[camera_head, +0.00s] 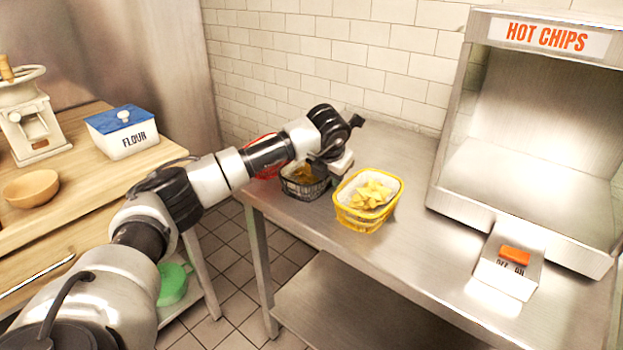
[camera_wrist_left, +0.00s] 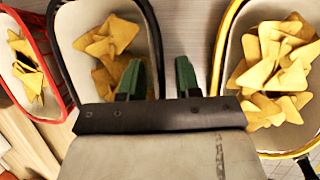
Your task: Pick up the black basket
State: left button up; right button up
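The black basket (camera_head: 303,190) stands on the steel counter, lined with pale paper and holding yellow chips. My left arm partly covers it in the head view. My left gripper (camera_head: 322,172) is over its right side, pointing down. In the left wrist view, the black basket (camera_wrist_left: 152,30) is at upper left. The green fingers of my left gripper (camera_wrist_left: 159,78) are apart, one over the basket's inside and one outside its right rim. The rim runs between them; I cannot tell whether they touch it. My right gripper is not in view.
A yellow basket of chips (camera_head: 365,222) stands close on the right. A red basket (camera_head: 266,173) is on the left, partly behind my arm. The steel counter (camera_head: 405,160) is clear toward the hot chips cabinet (camera_head: 525,170). A tiled wall is behind.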

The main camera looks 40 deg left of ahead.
pick_arm(q)
grip_shut()
jog(key=shift+r, duration=0.1)
